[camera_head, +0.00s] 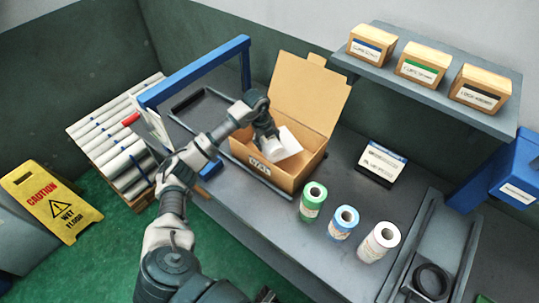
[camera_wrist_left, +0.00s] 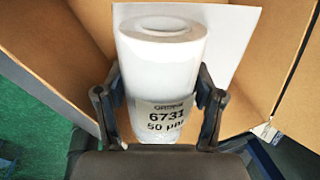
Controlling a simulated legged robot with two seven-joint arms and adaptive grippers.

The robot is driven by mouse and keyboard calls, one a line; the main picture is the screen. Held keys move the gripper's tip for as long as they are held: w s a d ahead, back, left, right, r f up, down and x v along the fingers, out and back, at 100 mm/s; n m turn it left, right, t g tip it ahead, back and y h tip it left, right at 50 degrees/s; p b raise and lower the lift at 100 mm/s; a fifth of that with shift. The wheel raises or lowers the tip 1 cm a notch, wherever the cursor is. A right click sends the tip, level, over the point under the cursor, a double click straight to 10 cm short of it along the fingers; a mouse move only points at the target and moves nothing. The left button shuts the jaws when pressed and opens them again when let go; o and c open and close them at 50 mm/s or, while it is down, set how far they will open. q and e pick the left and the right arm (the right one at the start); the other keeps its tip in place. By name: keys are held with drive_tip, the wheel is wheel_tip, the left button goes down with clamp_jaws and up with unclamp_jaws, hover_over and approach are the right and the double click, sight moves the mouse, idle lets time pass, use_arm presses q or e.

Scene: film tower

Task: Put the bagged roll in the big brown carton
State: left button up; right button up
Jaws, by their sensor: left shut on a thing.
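The big brown carton (camera_head: 311,95) stands open on the grey bench, its tall back flap raised. My left gripper (camera_head: 268,137) reaches down into the carton's opening. It is shut on a white roll (camera_head: 271,151), whose label reads 6731 and 50 µm in the left wrist view (camera_wrist_left: 160,65). The left gripper's fingers (camera_wrist_left: 158,105) clasp the roll from both sides around the label. The roll is inside the carton's walls; whether it touches the bottom is hidden. A flat white sheet (camera_head: 291,141) shows behind the roll. My right gripper is not in view.
A blue frame (camera_head: 190,73) rises at left. A shelf (camera_head: 440,75) with small boxes hangs above. Bare bench lies in front.

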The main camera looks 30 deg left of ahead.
sight(263, 138)
use_arm(q)
wheel_tip(263, 138, down, 4)
drive_tip(key=shift+w+a+f, duration=0.15)
drive_tip(key=shift+f, duration=0.1)
drive_tip(key=shift+d+f, duration=0.15)
drive_tip(key=shift+f, duration=0.8)
drive_tip(key=shift+d+f, duration=0.1)
drive_tip(key=shift+f, duration=0.85)
drive_tip(key=o, duration=1)
drive_tip(key=shift+c, duration=0.2)
drive_tip(key=shift+o, duration=0.8)
drive_tip(key=shift+a, duration=0.15)
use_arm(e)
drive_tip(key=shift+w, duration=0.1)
use_arm(q)
drive_tip(key=r, duration=0.3)
drive_tip(key=s+r, duration=0.1)
drive_tip(key=r, duration=0.3)
drive_tip(key=s+a+r, duration=0.1)
drive_tip(key=r, duration=0.3)
drive_tip(key=shift+s+r, duration=0.1)
drive_tip(key=shift+r, duration=0.25)
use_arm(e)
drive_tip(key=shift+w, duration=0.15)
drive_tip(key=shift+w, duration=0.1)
